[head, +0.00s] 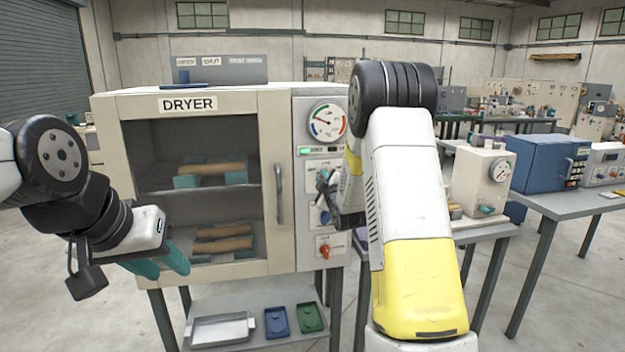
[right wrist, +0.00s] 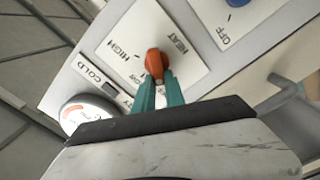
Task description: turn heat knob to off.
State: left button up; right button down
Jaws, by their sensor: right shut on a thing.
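The heat knob (right wrist: 155,64) is an orange-red knob on a white plate (right wrist: 118,48) marked HEAT and HIGH. My right gripper (right wrist: 158,82) is shut on it, with a teal finger on either side. The pointer's setting cannot be read, and part of the plate's lettering is hidden by the fingers. In the head view my right gripper (head: 326,188) is at the dryer's control panel, below the gauge, and covers the heat knob. My left gripper (head: 162,263) is open and empty in front of the dryer's lower left, its teal fingers apart.
The dryer (head: 187,104) has a closed glass door with a vertical handle (head: 279,194). The panel also holds a round gauge (head: 327,121), a lit green display (head: 312,150), a blue knob (right wrist: 237,3) and a red knob (head: 324,250) lower down. Trays lie on the shelf (head: 262,342) below.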

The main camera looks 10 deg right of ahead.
dwell(0.3)
jog(key=c, duration=1.4)
grip_release()
jog(key=shift+s, duration=0.1)
jog(key=s, duration=0.7)
jog(key=shift+s, duration=0.3)
jog(key=shift+d, duration=0.15)
jog(key=s+a+r+m+g, duration=0.1)
jog(key=s+m+g, duration=0.3)
jog(key=s, duration=0.8)
jog(key=s+a+r+m+g+y, duration=0.1)
jog(key=s+a+r+m+g, duration=0.1)
jog(key=s, duration=1)
jog(key=s+a+r+m+g, duration=0.1)
jog(key=s+a+m+g, duration=0.2)
jog(key=s, duration=0.9)
jog(key=m+g, duration=0.2)
jog(key=m, duration=0.1)
jog(key=shift+s+a+r+g+y, duration=0.2)
jog(key=shift+s+r+g+y, duration=0.1)
jog(key=shift+r+g, duration=0.1)
